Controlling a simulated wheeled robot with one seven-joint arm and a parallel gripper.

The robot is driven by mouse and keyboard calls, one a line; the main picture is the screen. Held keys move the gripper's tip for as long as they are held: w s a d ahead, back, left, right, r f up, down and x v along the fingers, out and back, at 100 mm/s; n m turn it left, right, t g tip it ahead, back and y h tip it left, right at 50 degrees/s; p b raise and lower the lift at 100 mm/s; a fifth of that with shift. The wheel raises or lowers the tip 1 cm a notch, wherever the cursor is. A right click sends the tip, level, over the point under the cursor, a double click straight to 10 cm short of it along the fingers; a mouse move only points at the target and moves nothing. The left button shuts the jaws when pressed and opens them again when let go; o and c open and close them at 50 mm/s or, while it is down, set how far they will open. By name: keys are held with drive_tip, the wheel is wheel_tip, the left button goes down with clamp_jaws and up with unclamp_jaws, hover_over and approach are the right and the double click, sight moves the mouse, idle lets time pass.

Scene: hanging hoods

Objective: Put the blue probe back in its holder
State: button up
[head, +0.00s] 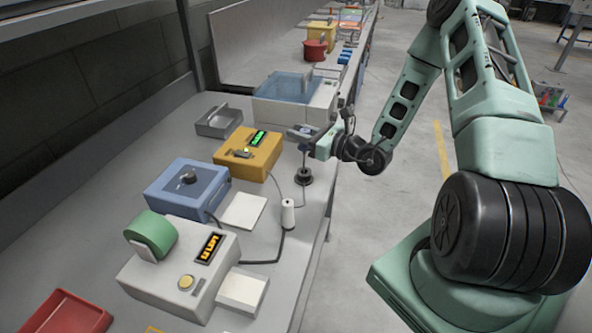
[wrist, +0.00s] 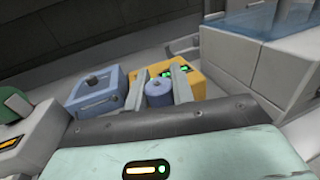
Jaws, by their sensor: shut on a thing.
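My gripper (head: 303,137) is above the right edge of the bench, shut on the blue probe (head: 303,147). In the wrist view the probe's blue round top (wrist: 158,93) sits between my two fingers. The stand is hidden in the wrist view.
A yellow box with a green display (head: 247,153) stands left of my gripper. A white cylinder (head: 288,216) and cables lie nearer. A blue box (head: 187,189), a white device (head: 180,266) and a clear-lidded blue-topped unit (head: 290,88) stand along the bench.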

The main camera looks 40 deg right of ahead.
wheel_tip(320, 180, down, 8)
drive_tip(key=shift+f+p, duration=0.15)
drive_tip(key=shift+p, duration=0.4)
drive_tip(key=shift+f, duration=0.2)
drive_tip(key=o, duration=1)
